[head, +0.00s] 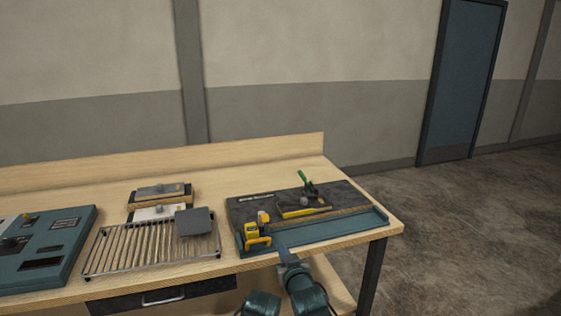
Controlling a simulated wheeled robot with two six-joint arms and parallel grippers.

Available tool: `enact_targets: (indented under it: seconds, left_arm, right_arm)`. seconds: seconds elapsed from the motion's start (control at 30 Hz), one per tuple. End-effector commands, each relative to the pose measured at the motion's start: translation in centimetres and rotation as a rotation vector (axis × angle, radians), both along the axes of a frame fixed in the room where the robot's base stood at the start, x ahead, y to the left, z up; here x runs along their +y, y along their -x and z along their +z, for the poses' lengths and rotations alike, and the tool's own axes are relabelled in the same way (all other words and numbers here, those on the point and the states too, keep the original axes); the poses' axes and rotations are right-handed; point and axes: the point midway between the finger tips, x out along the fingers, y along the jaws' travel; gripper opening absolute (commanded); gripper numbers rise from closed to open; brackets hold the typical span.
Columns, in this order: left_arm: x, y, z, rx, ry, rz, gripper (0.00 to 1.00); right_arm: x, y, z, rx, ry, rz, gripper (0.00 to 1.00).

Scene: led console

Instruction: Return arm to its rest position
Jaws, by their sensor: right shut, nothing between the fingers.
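My right arm comes in from the bottom of the head view. Its gripper (282,250) is shut and empty at the front edge of the teal-edged tray, just right of a yellow tool. I cannot tell whether it touches the tray edge. My left gripper is not in view. The teal console (58,238) with dark panels and a knob lies at the left end of the wooden workbench (225,168), partly cut off by the picture edge.
A slatted rack (135,250) with a grey square piece (194,222) stands mid-bench. Boxes (160,193) lie behind it. The tray (345,229) has a dark mat, yellow tools (257,232) and a green-handled tool (304,177). Open floor lies right of the bench.

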Motion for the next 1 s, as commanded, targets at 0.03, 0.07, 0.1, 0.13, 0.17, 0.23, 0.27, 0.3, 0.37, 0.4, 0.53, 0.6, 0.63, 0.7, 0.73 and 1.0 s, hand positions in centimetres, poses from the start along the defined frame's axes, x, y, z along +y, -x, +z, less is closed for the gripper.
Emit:
enact_targets:
  seconds: [0.03, 0.07, 0.1, 0.13, 0.17, 0.23, 0.27, 0.3, 0.37, 0.4, 0.53, 0.6, 0.63, 0.7, 0.73, 1.0]
  left_arm:
    - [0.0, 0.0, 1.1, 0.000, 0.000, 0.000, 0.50]
    - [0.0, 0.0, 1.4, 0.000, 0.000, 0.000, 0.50]
    - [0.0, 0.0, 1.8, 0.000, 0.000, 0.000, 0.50]
    - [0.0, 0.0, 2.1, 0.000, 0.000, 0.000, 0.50]
    - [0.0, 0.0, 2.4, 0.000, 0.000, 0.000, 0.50]
    - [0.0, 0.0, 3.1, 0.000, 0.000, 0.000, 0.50]
    - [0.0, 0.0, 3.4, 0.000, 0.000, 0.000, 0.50]
    - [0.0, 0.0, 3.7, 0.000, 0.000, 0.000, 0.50]
    - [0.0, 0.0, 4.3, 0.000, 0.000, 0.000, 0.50]
    - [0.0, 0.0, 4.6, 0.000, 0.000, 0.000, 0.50]
    - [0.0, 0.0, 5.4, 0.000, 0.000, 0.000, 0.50]
    - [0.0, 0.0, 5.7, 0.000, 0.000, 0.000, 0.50]
    - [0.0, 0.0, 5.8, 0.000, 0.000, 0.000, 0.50]
    - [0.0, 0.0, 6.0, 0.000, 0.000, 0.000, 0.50]
    - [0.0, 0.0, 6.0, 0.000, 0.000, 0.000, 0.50]
    - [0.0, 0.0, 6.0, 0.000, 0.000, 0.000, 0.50]
  right_arm:
    - [-0.2, 0.6, -1.3, 0.106, 0.036, -0.010, 0.00]
    - [-0.4, 1.1, -2.4, 0.173, 0.059, -0.016, 0.00]
    - [-0.6, 1.9, -3.8, 0.260, 0.089, -0.023, 0.00]
    - [-0.8, 2.7, -4.9, 0.325, 0.112, -0.027, 0.00]
    - [-1.0, 3.5, -5.8, 0.390, 0.136, -0.029, 0.00]
    - [-1.5, 5.7, -7.9, 0.545, 0.187, -0.035, 0.00]
    - [-1.8, 6.8, -8.6, 0.611, 0.210, -0.036, 0.00]
    - [-2.2, 8.4, -9.5, 0.697, 0.241, -0.036, 0.00]
    - [-2.7, 10.8, -10.5, 0.823, 0.284, -0.036, 0.00]
    - [-3.1, 12.4, -11.0, 0.902, 0.312, -0.033, 0.00]
    - [-4.0, 17.1, -11.7, 1.121, 0.387, -0.022, 0.00]
    - [-4.4, 19.1, -11.7, 1.208, 0.417, -0.016, 0.00]
    - [-4.6, 19.8, -11.6, 1.239, 0.427, -0.015, 0.00]
    - [-4.9, 21.0, -11.5, 1.294, 0.445, -0.011, 0.00]
    - [-5.0, 21.4, -11.5, 1.312, 0.452, -0.010, 0.00]
    - [-5.2, 22.3, -11.4, 1.351, 0.464, -0.006, 0.00]
